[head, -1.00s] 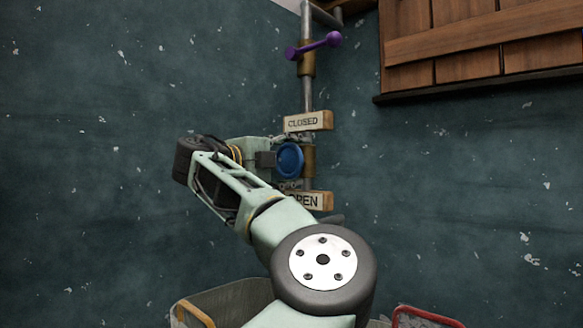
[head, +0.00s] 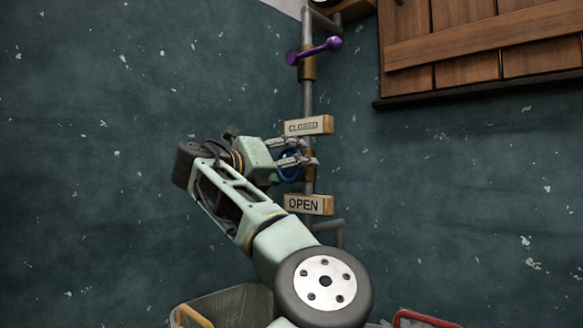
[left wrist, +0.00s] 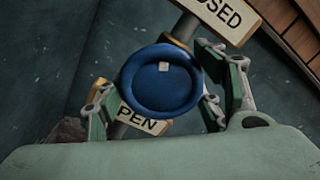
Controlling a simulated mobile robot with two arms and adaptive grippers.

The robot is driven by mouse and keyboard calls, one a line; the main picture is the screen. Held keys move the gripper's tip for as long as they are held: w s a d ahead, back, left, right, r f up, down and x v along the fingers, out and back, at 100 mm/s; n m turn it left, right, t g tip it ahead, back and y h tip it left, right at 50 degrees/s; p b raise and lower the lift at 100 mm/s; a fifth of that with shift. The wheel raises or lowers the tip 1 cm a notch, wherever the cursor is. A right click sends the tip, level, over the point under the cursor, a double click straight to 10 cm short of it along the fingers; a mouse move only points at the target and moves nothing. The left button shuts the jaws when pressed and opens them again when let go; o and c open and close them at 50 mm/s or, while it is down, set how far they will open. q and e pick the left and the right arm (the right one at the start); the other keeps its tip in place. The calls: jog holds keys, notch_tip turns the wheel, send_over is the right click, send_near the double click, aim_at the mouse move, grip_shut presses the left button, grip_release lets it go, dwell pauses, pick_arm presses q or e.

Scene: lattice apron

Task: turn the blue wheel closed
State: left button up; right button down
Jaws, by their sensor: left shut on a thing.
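In the head view my left gripper (head: 305,153) covers much of the wheel. In the left wrist view the wheel (left wrist: 160,100) faces the camera, with a small pale square mark near its upper rim, towards the CLOSED sign. The left gripper's fingers are on both sides of the wheel, shut on its rim. My right gripper is not in view.
A purple lever handle (head: 314,51) is on the same pipe above the CLOSED sign. A wooden shutter (head: 470,45) is on the wall at upper right. A grey bin (head: 235,305) and a red-handled container (head: 428,319) are below. The teal walls beside the pipe are clear.

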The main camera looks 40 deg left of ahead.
pick_arm(q)
jog(key=shift+f+m, duration=0.15)
jog(key=shift+m, duration=0.8)
jog(key=shift+f+m, duration=0.1)
jog(key=shift+m, duration=0.85)
jog(key=o, duration=1.1)
jog(key=shift+o, duration=0.3)
jog(key=shift+r, duration=0.15)
jog(key=s+a, duration=0.1)
jog(key=s, duration=1.1)
jog(key=shift+a, duration=0.1)
